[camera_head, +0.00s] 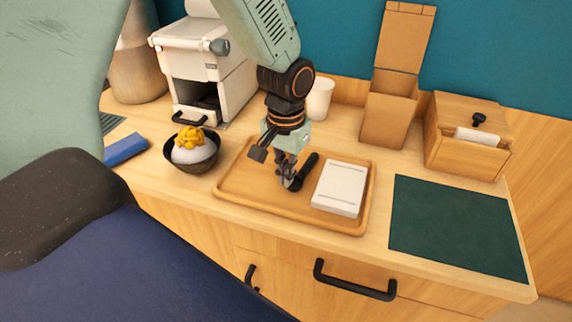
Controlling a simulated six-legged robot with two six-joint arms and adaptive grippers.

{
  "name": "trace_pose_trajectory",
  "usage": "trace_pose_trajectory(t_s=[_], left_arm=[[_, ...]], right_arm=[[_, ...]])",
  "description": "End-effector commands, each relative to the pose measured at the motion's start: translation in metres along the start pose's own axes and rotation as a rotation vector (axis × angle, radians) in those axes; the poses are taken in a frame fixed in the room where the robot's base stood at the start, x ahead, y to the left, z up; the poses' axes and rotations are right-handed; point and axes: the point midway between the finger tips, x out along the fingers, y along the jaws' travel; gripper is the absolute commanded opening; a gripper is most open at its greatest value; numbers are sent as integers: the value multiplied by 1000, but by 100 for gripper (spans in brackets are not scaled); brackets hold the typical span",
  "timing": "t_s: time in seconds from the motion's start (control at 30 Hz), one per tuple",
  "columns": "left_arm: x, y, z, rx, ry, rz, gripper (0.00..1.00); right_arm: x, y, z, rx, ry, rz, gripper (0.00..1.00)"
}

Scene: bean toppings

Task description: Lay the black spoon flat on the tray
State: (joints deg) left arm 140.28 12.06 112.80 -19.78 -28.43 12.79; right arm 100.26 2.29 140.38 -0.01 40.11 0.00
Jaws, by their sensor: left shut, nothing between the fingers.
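The black spoon (308,168) shows as a dark, narrow shape over the wooden tray (243,187), left of the white box. Its upper right end is clear, but its lower left end is partly hidden by my left gripper (287,178). It appears to lie on the tray, though I cannot tell whether it is fully flat. My left gripper points down over the middle of the tray, shut and empty, right beside the spoon. I cannot tell whether they touch. My right gripper is out of view.
The white box (340,187) lies on the tray's right side. A dark bowl (177,160) with white and yellow food stands left of the tray. Behind are a white machine (205,65), a white cup (319,99) and wooden boxes (390,117). A dark green mat (455,225) lies clear at right.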

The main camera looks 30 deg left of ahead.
Motion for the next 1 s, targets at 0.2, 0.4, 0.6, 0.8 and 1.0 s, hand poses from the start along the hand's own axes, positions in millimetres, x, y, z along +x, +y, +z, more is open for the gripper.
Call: trace_pose_trajectory(t_s=[0.2,0.4,0.6,0.8,1.0], left_arm=[[37,0,0,-1,-1,0,0],[51,0,0,0,2,0,0],[53,0,0,0,3,0,0],[52,0,-1,0,3,0,0],[50,0,-8,-1,2,-1,0]], right_arm=[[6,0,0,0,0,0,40],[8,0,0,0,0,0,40],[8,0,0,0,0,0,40],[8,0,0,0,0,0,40],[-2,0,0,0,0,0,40]])
